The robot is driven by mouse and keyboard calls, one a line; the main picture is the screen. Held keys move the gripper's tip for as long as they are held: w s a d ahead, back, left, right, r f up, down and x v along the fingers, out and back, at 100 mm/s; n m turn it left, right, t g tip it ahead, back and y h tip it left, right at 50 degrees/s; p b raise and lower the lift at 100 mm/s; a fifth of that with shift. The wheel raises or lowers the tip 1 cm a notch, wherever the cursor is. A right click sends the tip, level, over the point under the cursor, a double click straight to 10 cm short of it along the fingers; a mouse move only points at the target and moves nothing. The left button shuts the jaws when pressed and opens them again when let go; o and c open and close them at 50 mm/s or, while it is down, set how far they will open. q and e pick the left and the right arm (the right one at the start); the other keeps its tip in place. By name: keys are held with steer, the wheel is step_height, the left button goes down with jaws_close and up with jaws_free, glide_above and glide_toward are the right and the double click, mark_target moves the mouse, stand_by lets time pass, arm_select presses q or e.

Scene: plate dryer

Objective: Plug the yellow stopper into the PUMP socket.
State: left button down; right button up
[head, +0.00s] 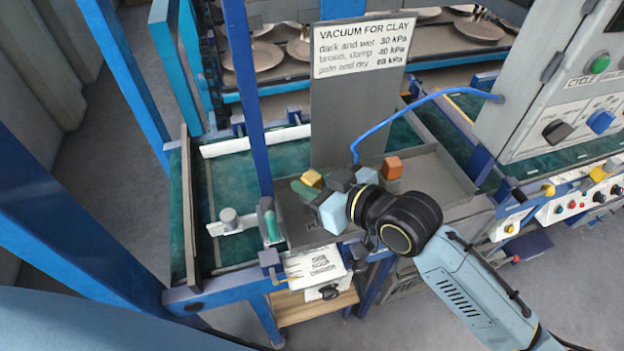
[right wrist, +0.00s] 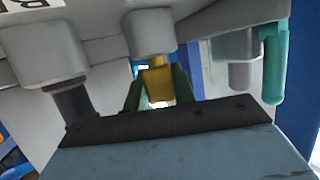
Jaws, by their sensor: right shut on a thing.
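My right gripper (head: 309,187) reaches in from the right over the tray at the near side of the dryer. Its green fingers are shut on the yellow stopper (head: 312,178). In the right wrist view the yellow stopper (right wrist: 157,84) sits between the fingers, with its far end at a grey socket block (right wrist: 150,30). I cannot tell whether it is inside the socket or just in front of it. Another grey block (right wrist: 40,50) to its left has a dark plug in it. No PUMP label is readable. My left gripper is not in view.
A blue hose (head: 425,99) runs from the control cabinet towards the sockets. A green-handled valve (head: 270,220) stands to the left. The vacuum sign (head: 362,47) rises behind. The green bed at left is mostly clear.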

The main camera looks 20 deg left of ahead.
steer(key=shift+f, duration=0.35)
steer(key=o, duration=1)
steer(key=shift+o, duration=0.2)
steer(key=shift+d, duration=0.1)
steer(key=v, duration=1.3)
steer(key=shift+s+r, duration=0.1)
